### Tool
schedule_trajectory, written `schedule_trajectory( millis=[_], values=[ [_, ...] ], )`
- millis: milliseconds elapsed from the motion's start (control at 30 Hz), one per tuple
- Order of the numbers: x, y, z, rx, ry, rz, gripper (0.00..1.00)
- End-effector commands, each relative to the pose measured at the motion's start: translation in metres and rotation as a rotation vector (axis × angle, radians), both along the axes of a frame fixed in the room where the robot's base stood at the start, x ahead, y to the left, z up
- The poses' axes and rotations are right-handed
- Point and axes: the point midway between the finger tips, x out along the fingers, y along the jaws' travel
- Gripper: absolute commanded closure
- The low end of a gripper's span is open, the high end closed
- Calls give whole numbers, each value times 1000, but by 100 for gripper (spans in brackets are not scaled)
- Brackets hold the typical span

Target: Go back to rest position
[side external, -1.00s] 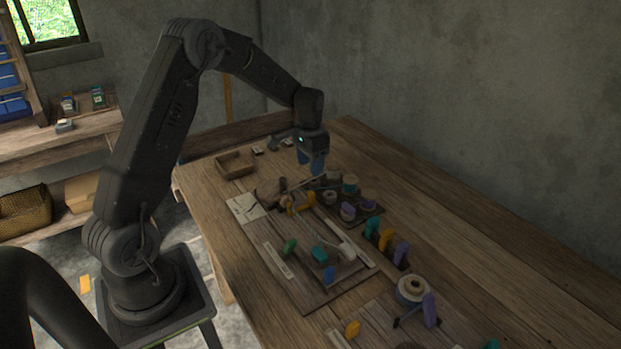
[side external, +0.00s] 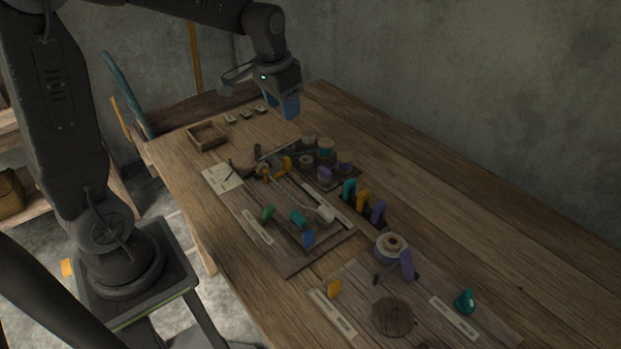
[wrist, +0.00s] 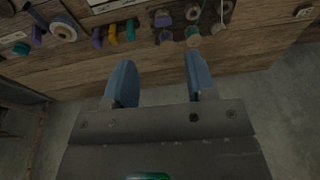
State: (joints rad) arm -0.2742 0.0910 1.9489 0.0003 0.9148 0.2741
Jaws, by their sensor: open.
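My gripper (side external: 287,106) hangs in the air above the far part of the wooden table (side external: 440,190), fingers pointing down, clear of the objects below. In the wrist view my gripper (wrist: 158,85) shows two blue fingers spread apart with nothing between them.
Spools (side external: 325,150) stand on a dark tray. Teal, orange and purple pieces (side external: 363,200) stand in a row beside it. A board (side external: 285,262) holds more coloured pieces. An open wooden box (side external: 208,135) sits at the far left. The table's right side is clear.

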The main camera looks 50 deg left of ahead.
Motion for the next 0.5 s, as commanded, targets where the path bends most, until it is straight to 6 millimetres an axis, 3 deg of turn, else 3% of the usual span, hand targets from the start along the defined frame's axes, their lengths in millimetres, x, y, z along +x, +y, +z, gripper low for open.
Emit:
schedule_trajectory(
  millis=[33, 200, 500],
  values=[
    [-16, -15, 15, 4, -34, -6, 49],
    [-71, -56, 43, 2, -130, -8, 49],
    [-159, -99, 50, -33, -272, -13, 49]
  ],
)
